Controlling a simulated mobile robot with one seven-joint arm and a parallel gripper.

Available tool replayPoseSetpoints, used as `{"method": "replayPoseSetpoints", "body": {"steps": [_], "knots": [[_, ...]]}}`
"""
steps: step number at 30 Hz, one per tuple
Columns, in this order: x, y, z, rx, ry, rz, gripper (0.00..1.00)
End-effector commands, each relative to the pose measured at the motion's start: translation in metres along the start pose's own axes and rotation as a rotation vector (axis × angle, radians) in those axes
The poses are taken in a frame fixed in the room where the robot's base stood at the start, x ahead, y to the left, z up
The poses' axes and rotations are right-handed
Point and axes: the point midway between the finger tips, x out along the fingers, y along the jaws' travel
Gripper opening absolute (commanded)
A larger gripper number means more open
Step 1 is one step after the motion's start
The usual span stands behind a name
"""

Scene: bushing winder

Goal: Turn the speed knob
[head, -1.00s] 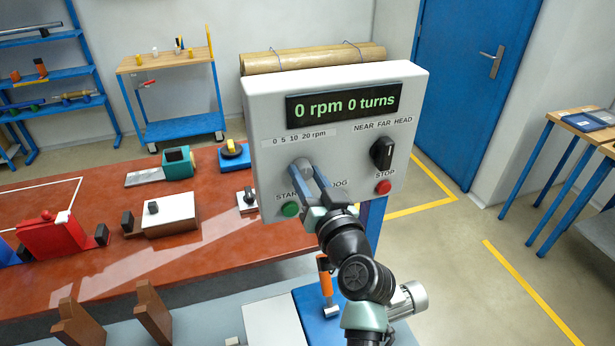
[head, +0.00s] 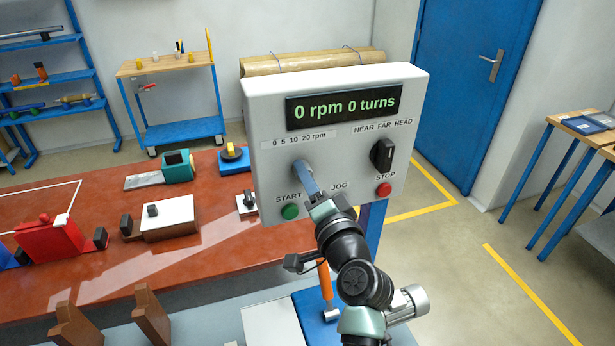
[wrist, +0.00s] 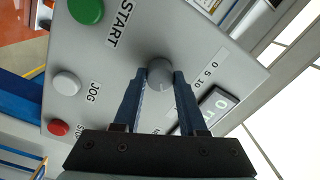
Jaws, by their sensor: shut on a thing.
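The speed knob is a round grey knob (wrist: 160,73) on the front of the light grey control box (head: 262,108), below the "0 5 10 20 rpm" label. In the head view the knob is mostly hidden by my fingers. My gripper (wrist: 160,80) is shut on the knob, with one blue-grey finger on each side of it. In the head view my gripper (head: 302,170) reaches up to the panel from below. The display (head: 344,105) reads "0 rpm 0 turns". I cannot tell which speed mark the knob points to.
The green START button (head: 290,212) sits below the knob, the red STOP button (head: 384,190) to the right. A black NEAR FAR HEAD selector (head: 383,154) is at the panel's right. The white JOG button (wrist: 67,83) shows in the wrist view. A red-brown bench (head: 110,235) stands left.

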Motion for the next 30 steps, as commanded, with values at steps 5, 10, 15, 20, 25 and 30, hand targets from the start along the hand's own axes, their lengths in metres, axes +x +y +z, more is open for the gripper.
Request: {"method": "replayPoseSetpoints", "body": {"steps": [5,10,15,20,25,30], "knots": [[0.0,-0.0001,0.0002,0.076,0.002,0.0,0.0],[-0.0001,0.0002,0.0001,0.113,0.003,-0.001,0.0],[-0.0001,0.0003,0.0001,0.126,0.004,-0.001,0.0],[-0.0001,0.0004,0.0001,0.127,0.004,-0.001,0.0],[-0.0001,0.0004,0.0002,0.126,0.004,-0.001,0.43],[-0.0001,0.0004,0.0001,0.125,0.004,-0.001,0.71]]}}
